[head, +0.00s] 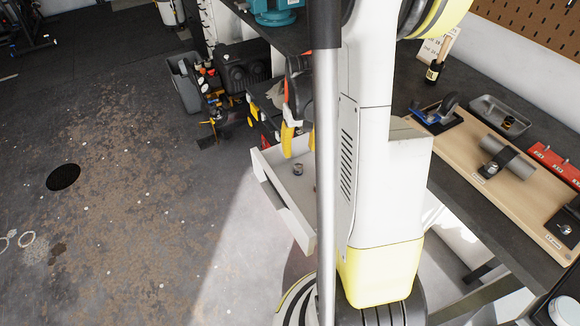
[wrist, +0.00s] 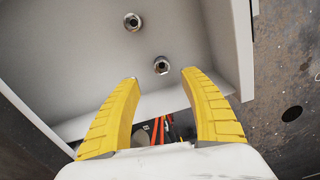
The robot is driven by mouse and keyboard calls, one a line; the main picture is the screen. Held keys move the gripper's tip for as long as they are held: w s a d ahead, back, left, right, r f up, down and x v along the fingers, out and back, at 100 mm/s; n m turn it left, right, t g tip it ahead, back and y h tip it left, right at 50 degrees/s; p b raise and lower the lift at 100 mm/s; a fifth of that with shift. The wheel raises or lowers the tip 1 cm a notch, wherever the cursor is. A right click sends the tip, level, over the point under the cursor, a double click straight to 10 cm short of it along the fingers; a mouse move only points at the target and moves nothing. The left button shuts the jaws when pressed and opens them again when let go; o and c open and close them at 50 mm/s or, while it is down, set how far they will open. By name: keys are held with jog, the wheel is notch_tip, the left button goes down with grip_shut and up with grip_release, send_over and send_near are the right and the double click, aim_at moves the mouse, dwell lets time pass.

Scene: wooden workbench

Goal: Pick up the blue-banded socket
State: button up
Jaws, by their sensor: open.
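Two small metal sockets lie in an open white drawer (head: 276,190); the wrist view also shows its floor (wrist: 195,30). In the wrist view, one socket (wrist: 132,22) is farther off and the other socket (wrist: 161,66) appears between my fingertips. I cannot tell which has a blue band. In the head view, one socket (head: 298,170) is clear and a second (head: 316,189) is partly hidden by my arm. My gripper (head: 299,150) is above the drawer, yellow fingers apart and empty; they frame the nearer socket in the wrist view (wrist: 160,78).
The drawer's walls rise around the sockets. A workbench with a wooden board (head: 470,165), a grey tray (head: 500,115) and a red block rack (head: 552,163) stands at right. A grey bin (head: 184,85) and tools sit at the back. The floor at left is mostly clear.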

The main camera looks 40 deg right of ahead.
aim_at(298, 168)
notch_tip(298, 168, down, 9)
jog(key=b, duration=0.4)
jog(key=shift+a+r, duration=0.1)
jog(key=shift+a, duration=0.05)
jog(key=shift+r, duration=0.1)
grip_shut()
